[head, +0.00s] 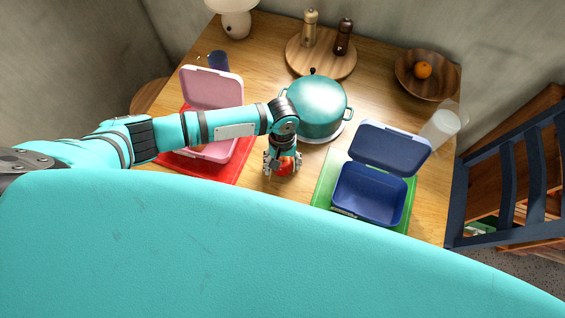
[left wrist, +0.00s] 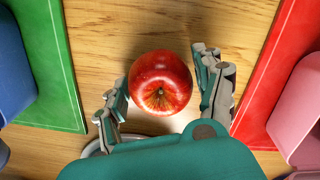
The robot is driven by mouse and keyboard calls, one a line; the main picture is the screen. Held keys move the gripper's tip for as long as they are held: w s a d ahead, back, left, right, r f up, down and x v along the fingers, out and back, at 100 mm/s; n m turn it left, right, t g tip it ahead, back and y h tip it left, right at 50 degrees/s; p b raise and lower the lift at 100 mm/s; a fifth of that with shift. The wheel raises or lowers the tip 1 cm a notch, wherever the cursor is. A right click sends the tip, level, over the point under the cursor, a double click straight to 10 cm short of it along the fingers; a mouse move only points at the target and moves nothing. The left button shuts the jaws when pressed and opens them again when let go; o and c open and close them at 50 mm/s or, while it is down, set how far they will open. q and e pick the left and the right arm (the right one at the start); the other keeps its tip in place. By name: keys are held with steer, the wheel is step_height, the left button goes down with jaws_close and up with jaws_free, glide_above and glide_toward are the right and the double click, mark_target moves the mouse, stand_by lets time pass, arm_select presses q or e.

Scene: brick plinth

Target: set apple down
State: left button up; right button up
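A red apple (left wrist: 160,82) sits on the bare wooden table (left wrist: 160,22), stem end toward the wrist camera. In the head view the apple (head: 284,166) is partly hidden by my left gripper, between the red mat and the green mat. My left gripper (left wrist: 160,78) has one finger on each side of the apple, with narrow gaps showing beside the fruit. It looks open around the apple rather than closed on it. In the head view the gripper (head: 282,165) points down at the table. My right gripper is not in view.
A pink lunchbox (head: 212,88) stands open on a red mat (head: 228,172) at left, partly behind my arm. An open blue lunchbox (head: 370,192) stands on a green mat (head: 322,187) at right. A teal pot (head: 316,105) is just behind the gripper. A wooden bowl (head: 440,86) holds an orange.

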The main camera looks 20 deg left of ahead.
arm_select(q)
steer(key=c, duration=1)
